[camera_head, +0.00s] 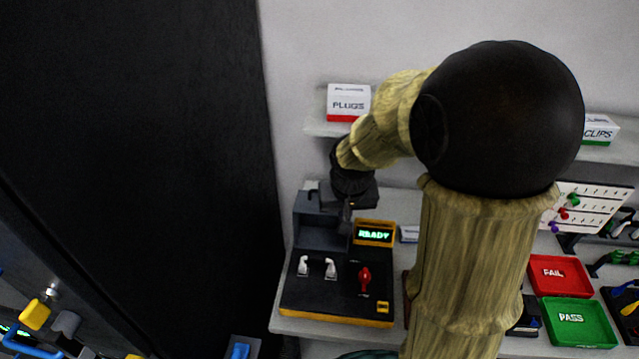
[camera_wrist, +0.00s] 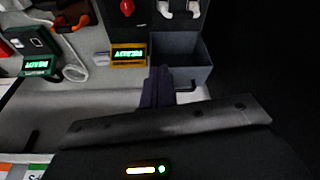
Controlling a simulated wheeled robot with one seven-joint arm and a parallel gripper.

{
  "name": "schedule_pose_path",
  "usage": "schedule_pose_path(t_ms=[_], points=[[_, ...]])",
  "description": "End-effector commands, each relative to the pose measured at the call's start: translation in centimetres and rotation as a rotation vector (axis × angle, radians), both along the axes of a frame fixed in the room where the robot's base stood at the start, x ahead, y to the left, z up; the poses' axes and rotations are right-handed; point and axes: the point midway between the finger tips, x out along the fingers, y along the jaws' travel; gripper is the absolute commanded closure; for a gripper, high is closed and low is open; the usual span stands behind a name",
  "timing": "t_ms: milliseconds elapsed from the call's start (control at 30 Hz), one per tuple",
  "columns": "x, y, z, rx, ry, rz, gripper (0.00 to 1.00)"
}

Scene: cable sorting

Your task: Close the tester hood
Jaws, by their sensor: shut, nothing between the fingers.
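The tester (camera_head: 335,305) is a dark console with an orange edge, two white clips, a red knob and a lit READY display (camera_head: 374,234). Its grey hood (camera_head: 312,224) stands raised at the back left of the console, and the clips are uncovered. In the wrist view the hood (camera_wrist: 190,72) looks like an open grey box beside the display (camera_wrist: 128,55). My gripper (camera_head: 345,224) is shut and empty, at the hood's right side. In the wrist view its fingertips (camera_wrist: 158,72) overlap the hood's edge; I cannot tell whether they touch.
A shelf behind holds a PLUGS box (camera_head: 348,104) and a CLIPS box (camera_head: 599,129). To the right are a red FAIL tray (camera_head: 560,275) and a green PASS tray (camera_head: 578,323). My arm hides the middle of the bench. A dark panel (camera_head: 150,150) stands at left.

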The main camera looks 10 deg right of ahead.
Motion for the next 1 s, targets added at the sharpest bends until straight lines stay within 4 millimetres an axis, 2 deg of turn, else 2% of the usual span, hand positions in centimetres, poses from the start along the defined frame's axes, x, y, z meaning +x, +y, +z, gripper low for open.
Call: schedule_pose_path(t_ms=[33,200,300,400,567,1000], points=[[2.7,0.3,0.0,-0.003,-0.014,-0.018,1.0],[10.3,1.1,0.6,-0.014,-0.063,-0.101,1.0],[14.2,1.6,0.9,-0.016,-0.095,-0.152,1.0],[17.0,1.9,1.1,-0.018,-0.122,-0.196,1.0],[18.9,2.1,1.4,-0.018,-0.143,-0.229,1.0],[19.1,2.0,1.0,-0.019,-0.141,-0.23,1.0]])
